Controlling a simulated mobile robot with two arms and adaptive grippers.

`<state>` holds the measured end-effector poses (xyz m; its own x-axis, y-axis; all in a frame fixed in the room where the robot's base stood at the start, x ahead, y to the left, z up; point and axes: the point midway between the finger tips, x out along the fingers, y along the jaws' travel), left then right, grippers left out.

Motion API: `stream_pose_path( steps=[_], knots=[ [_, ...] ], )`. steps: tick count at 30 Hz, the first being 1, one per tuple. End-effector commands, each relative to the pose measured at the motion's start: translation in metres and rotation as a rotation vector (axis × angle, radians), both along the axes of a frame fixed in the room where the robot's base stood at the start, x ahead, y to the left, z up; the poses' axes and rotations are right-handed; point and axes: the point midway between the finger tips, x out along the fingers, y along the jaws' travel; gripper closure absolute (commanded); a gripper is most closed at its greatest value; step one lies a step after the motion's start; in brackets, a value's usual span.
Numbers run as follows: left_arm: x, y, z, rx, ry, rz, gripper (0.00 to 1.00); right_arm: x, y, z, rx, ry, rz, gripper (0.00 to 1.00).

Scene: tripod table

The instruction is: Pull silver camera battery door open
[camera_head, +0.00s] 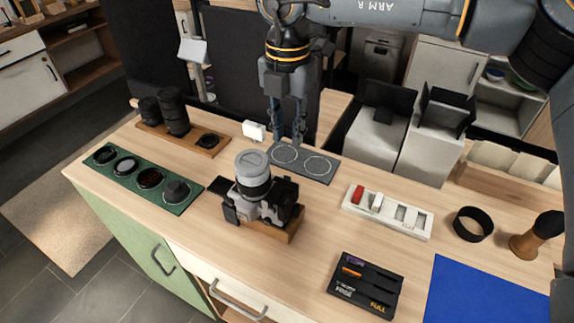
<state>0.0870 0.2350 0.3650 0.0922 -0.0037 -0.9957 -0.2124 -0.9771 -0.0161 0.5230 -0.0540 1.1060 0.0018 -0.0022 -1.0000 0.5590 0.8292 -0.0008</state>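A silver and black camera (278,208) rests on a wooden block (284,235) near the middle of the table, with its silver lens (253,172) pointing up. Dark parts stick out at its left and right sides. I cannot make out which part is the battery door or whether it is open. My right gripper (287,139) points down behind the camera, over a grey mat with two ring marks (318,178). Its fingers are apart with nothing visible between them, and it does not touch the camera. My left gripper is out of view.
A green tray (132,184) with round filters lies left, and a wooden tray (205,148) with dark lenses behind it. A white battery holder (388,213), a black card tray (366,286), a black ring (472,224) and a blue mat (485,298) lie right. Front tabletop is partly clear.

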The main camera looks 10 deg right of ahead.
Motion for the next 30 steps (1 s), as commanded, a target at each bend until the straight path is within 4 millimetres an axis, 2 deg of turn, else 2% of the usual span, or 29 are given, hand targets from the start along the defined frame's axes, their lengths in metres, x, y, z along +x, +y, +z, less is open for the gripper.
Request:
stream_pose_path(
  steps=[6, 13, 19, 27, 29, 30],
  knots=[
    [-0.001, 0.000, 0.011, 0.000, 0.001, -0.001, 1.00, -0.001, 0.000, -0.048, -0.001, 0.004, 0.004, 0.75],
    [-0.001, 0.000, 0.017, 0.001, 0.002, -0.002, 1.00, -0.001, 0.001, -0.086, 0.001, 0.003, 0.003, 0.75],
    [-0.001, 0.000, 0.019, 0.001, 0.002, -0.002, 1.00, -0.001, 0.001, -0.100, 0.002, 0.001, 0.004, 0.75],
    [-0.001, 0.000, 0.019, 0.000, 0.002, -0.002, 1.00, -0.001, 0.001, -0.101, 0.003, 0.001, 0.003, 0.75],
    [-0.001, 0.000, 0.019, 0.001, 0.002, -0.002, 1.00, -0.001, 0.001, -0.101, 0.003, 0.001, 0.003, 0.86],
    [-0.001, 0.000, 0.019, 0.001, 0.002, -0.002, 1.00, -0.001, 0.001, -0.101, 0.003, 0.001, 0.003, 0.94]
  ],
)
